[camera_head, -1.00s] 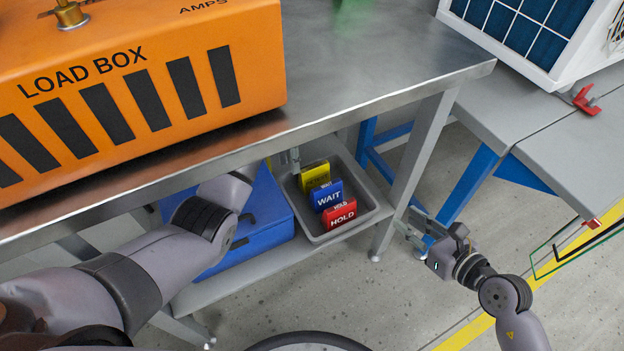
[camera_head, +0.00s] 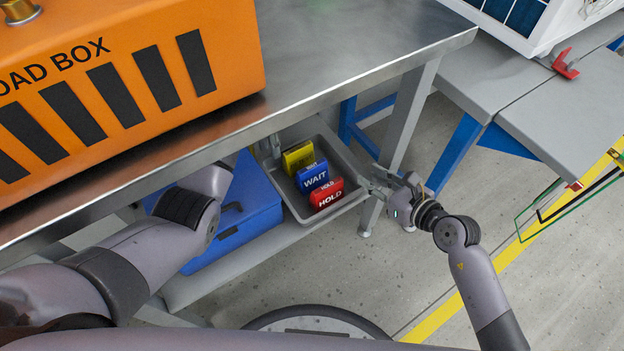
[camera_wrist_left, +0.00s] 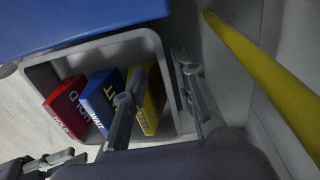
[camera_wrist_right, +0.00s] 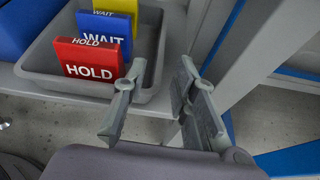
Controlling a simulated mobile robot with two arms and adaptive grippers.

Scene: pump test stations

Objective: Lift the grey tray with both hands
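The grey tray (camera_head: 337,153) sits on the shelf under the metal bench. It holds a yellow block (camera_head: 297,158), a blue WAIT block (camera_head: 314,177) and a red HOLD block (camera_head: 327,194). My left gripper (camera_wrist_left: 158,84) is open at the tray's end by the yellow block, one finger over the tray and one outside its wall. In the head view it is mostly hidden by the bench. My right gripper (camera_wrist_right: 157,72) is open at the tray's opposite side, its fingers apart around the rim. Whether either gripper touches the tray is unclear.
A blue case (camera_head: 240,225) stands on the shelf (camera_head: 205,282) directly left of the tray. The bench top (camera_head: 340,50) and its edge overhang the tray. A bench leg (camera_head: 405,130) rises close by my right gripper. Open floor lies in front.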

